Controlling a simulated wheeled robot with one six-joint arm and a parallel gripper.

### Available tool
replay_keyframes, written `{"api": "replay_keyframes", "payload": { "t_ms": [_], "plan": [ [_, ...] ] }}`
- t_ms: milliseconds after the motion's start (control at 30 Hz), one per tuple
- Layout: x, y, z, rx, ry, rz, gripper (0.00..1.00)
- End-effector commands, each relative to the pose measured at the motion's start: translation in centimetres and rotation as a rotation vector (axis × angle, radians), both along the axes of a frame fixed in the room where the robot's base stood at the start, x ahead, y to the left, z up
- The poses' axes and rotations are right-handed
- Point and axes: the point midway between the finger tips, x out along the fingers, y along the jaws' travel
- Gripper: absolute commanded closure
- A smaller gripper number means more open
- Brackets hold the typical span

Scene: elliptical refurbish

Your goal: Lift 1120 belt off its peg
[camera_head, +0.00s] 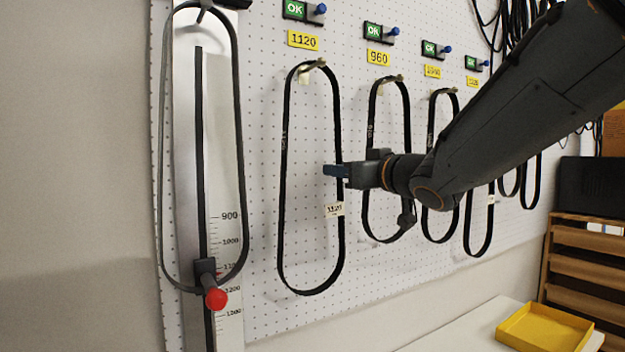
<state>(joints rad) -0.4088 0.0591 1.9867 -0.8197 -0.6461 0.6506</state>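The 1120 belt (284,180) is a long black loop. It hangs from its peg (312,66) under the yellow 1120 label (303,40), and a small white 1120 tag (334,210) is on its right strand. My gripper (335,170) reaches in from the right, its blue fingertips at the belt's right strand, just above the tag. The fingers overlap in this view, so I cannot tell whether they are open or shut around the strand. The belt's top still rests on the peg.
A measuring scale (225,190) with another belt (163,150) and a red knob (215,299) stands at left. More belts hang at right, including one under the 960 label (378,58), behind my arm. A yellow tray (543,330) sits on a white surface below.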

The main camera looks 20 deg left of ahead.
Motion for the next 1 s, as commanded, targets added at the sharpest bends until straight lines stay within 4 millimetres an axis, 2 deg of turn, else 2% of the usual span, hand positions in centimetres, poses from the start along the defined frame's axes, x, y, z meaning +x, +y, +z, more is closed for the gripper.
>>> {"api": "replay_keyframes", "payload": {
  "t_ms": [300,433,467,1000],
  "plan": [
    [0.27,0.32,-0.04,0.0,0.0,0.0,0.76],
    [0.27,0.31,-0.04,0.001,0.001,0.0,0.98],
    [0.27,0.31,-0.04,0.001,0.001,0.0,1.0],
    [0.08,0.04,0.61,0.002,-0.002,-0.001,1.0]
  ]
}}
